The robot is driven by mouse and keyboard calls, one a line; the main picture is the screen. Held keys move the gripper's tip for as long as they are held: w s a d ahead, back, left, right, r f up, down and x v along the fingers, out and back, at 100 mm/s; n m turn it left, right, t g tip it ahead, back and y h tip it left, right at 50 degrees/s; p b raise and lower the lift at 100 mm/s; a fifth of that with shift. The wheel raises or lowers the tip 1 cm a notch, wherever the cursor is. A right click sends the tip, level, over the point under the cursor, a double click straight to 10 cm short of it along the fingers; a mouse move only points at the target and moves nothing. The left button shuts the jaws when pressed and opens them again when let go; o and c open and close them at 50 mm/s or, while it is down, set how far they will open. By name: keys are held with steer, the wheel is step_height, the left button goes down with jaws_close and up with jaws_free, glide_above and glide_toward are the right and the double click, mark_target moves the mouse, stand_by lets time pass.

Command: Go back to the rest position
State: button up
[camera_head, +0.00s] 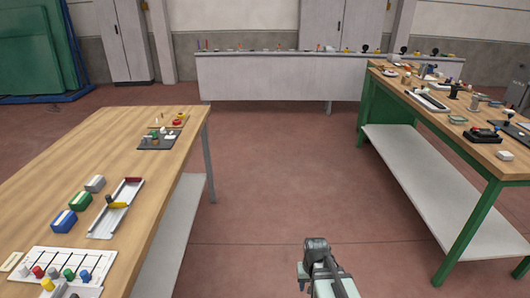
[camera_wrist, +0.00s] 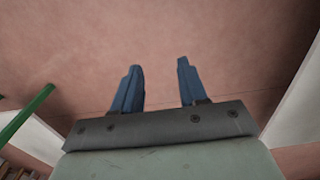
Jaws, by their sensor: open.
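My gripper (camera_wrist: 158,85) shows in the wrist view with its two blue fingers apart and nothing between them. It points at bare reddish floor (camera_wrist: 160,30). In the head view part of my arm shows at the bottom, right of centre, over the floor between the two workbenches; the fingers cannot be made out there.
A wooden bench (camera_head: 75,160) on the left holds blocks, a metal channel (camera_head: 115,208) and a white board with coloured knobs (camera_head: 62,266). A green-framed bench (camera_head: 440,120) on the right carries several tools. A long white table (camera_head: 265,77) stands behind. The floor between is clear.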

steer(key=s+f+g, duration=0.2)
steer(key=s+f, duration=0.5)
steer(key=s, duration=0.3)
steer(key=s+d+f+g, duration=0.1)
steer(key=s+f+g, duration=0.1)
steer(key=s+f, duration=0.5)
steer(key=s+f+g, duration=0.2)
steer(key=s+f, duration=0.5)
steer(key=s, duration=0.6)
steer(key=shift+s+d+g, duration=0.3)
steer(key=shift+s+g, duration=0.1)
